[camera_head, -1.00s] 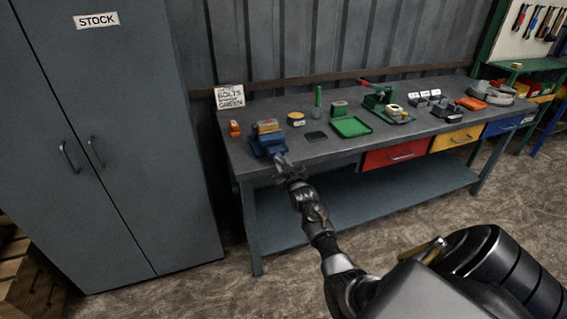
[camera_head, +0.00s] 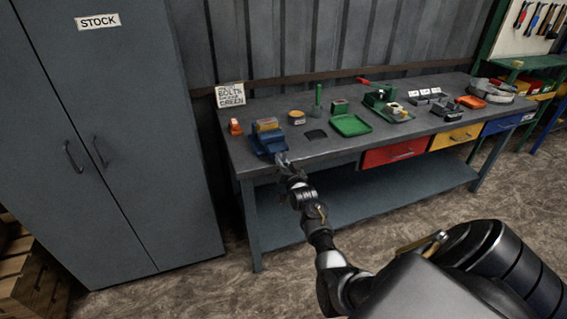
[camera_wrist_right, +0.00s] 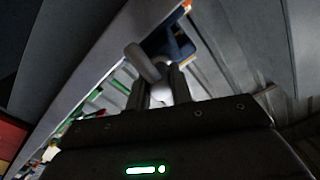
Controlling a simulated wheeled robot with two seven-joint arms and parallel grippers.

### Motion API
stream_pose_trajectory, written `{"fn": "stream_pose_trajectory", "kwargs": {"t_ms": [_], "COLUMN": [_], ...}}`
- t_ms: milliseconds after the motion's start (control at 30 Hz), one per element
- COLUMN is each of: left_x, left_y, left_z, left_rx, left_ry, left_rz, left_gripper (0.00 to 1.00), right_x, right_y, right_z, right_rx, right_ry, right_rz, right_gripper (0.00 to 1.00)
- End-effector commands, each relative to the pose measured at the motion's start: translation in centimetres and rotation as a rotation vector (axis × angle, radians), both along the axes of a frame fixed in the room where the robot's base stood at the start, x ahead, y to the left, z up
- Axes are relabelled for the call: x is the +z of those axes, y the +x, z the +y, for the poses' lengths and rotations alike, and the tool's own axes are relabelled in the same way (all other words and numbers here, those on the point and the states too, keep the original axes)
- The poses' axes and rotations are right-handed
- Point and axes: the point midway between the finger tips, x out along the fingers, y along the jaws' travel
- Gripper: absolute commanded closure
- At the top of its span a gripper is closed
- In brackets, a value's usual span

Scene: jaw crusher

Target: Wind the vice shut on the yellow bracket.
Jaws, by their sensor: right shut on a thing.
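The blue vice (camera_head: 268,142) stands at the front left edge of the workbench. The yellow bracket (camera_head: 266,123) sits at the top of the vice, between its jaws; whether the jaws touch it is too small to tell. My right gripper (camera_head: 284,163) is at the front of the vice. In the right wrist view, my right gripper (camera_wrist_right: 163,90) is shut on the grey vice handle (camera_wrist_right: 142,62), with the blue vice (camera_wrist_right: 181,45) just beyond it. My left gripper does not show.
The workbench (camera_head: 300,160) holds an orange item (camera_head: 235,127), a round tin (camera_head: 297,117), a dark flat pad (camera_head: 315,134) and a green tray (camera_head: 351,125) near the vice. A grey stock cabinet (camera_head: 110,150) stands at the left.

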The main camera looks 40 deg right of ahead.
Motion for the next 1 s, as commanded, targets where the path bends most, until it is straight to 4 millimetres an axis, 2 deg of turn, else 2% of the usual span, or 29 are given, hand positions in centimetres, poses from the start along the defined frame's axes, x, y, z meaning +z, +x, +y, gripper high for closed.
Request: {"fn": "stream_pose_trajectory", "kwargs": {"t_ms": [300, 767, 800, 933, 1000], "left_x": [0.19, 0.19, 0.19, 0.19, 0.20], "left_y": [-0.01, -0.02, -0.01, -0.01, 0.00], "left_z": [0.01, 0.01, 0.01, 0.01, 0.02], "left_rx": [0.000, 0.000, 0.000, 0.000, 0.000], "left_ry": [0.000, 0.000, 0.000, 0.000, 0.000], "left_rz": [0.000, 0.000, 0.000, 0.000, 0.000], "left_gripper": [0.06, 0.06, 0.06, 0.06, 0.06], "right_x": [-0.26, -0.29, -0.29, -0.19, -0.15], "right_y": [-0.06, -0.06, -0.06, -0.03, -0.02], "right_z": [0.09, 0.11, 0.11, 0.10, 0.08], "right_rx": [0.001, 0.001, 0.001, 0.001, 0.001], "right_ry": [0.082, 0.090, 0.090, 0.088, 0.088], "right_rz": [-0.023, -0.026, -0.026, -0.027, -0.027], "right_gripper": [1.00, 1.00, 0.73, 0.57, 0.57]}}
